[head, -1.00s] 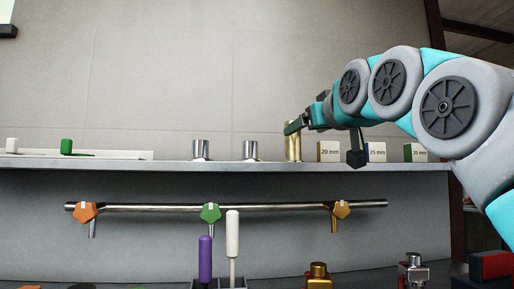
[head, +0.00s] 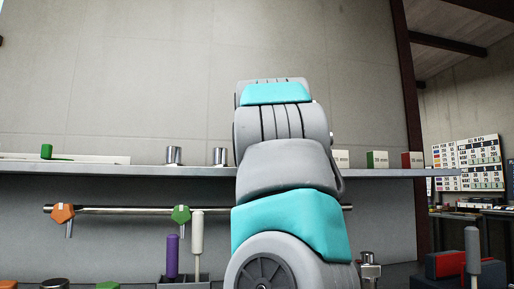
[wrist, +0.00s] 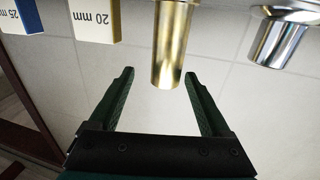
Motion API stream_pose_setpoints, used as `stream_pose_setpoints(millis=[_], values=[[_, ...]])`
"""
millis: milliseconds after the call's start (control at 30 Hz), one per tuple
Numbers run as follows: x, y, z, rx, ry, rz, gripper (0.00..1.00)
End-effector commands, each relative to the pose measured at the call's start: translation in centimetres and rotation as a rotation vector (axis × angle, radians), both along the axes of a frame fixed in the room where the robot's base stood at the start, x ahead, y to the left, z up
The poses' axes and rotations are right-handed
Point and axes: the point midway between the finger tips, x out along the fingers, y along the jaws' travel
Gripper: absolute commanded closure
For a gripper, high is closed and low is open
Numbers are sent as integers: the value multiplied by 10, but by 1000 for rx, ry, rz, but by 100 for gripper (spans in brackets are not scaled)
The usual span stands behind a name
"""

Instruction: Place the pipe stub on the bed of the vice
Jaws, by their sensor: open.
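A brass pipe stub (wrist: 169,45) stands out in the wrist view, which shows the place upside down. My gripper (wrist: 160,78) is open. In that view the stub's free end lies between the fingertips, closer to the right finger; I cannot tell how deep it sits. No finger is shut on it. In the head view my arm hides my gripper and the brass stub. A red and dark block with a grey upright handle (head: 465,268) at the lower right may be the vice; its bed is not clear.
Two chrome stubs (head: 174,156) (head: 220,157) stand on the shelf (head: 130,171); one shows beside the brass stub in the wrist view (wrist: 277,38). A "20 mm" block (wrist: 94,21) is on the other side. A rail with coloured knobs (head: 120,209) runs below the shelf.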

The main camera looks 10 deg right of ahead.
Motion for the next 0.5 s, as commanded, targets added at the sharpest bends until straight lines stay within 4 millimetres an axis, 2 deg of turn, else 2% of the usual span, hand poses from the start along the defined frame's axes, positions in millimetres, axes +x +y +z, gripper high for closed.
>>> stream_pose_setpoints(millis=[167,500], values=[[13,1,-1,1,3,3,19],[55,-3,-4,-1,3,3,19]])
